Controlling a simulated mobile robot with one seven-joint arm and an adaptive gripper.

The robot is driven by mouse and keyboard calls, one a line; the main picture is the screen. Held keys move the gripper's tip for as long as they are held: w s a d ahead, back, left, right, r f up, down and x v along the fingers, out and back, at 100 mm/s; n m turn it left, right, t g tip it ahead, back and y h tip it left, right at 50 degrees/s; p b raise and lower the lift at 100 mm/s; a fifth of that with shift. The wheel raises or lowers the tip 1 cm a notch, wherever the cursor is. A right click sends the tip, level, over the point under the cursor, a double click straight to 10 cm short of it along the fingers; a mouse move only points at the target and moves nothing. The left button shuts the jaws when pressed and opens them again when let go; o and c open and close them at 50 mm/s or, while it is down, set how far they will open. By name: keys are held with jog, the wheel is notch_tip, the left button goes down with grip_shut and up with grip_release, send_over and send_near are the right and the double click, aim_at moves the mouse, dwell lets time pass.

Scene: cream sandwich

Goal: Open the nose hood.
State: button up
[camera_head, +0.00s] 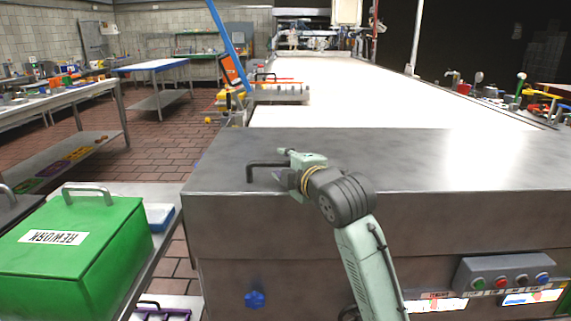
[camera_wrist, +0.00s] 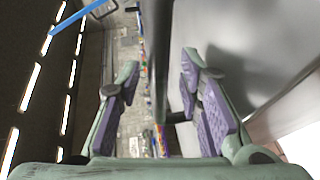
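The nose hood (camera_head: 420,160) is a broad brushed-steel cover at the near end of the white conveyor, and it looks closed. A dark bar handle (camera_head: 262,164) stands on its left part. My gripper (camera_head: 281,173) is at the handle, reaching in from the right. In the wrist view my gripper (camera_wrist: 160,80) is open, with purple finger pads apart on both sides of the dark handle bar (camera_wrist: 158,55). The bar runs between the fingers, and I see no clear contact. The steel hood surface (camera_wrist: 235,50) lies to the right there. Part of the handle is hidden in the head view.
A green box marked REWORK (camera_head: 75,245) stands on a bench at the left. A control box with buttons (camera_head: 505,272) and a blue knob (camera_head: 255,299) are on the steel front.

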jog(key=shift+c, duration=0.5)
grip_shut()
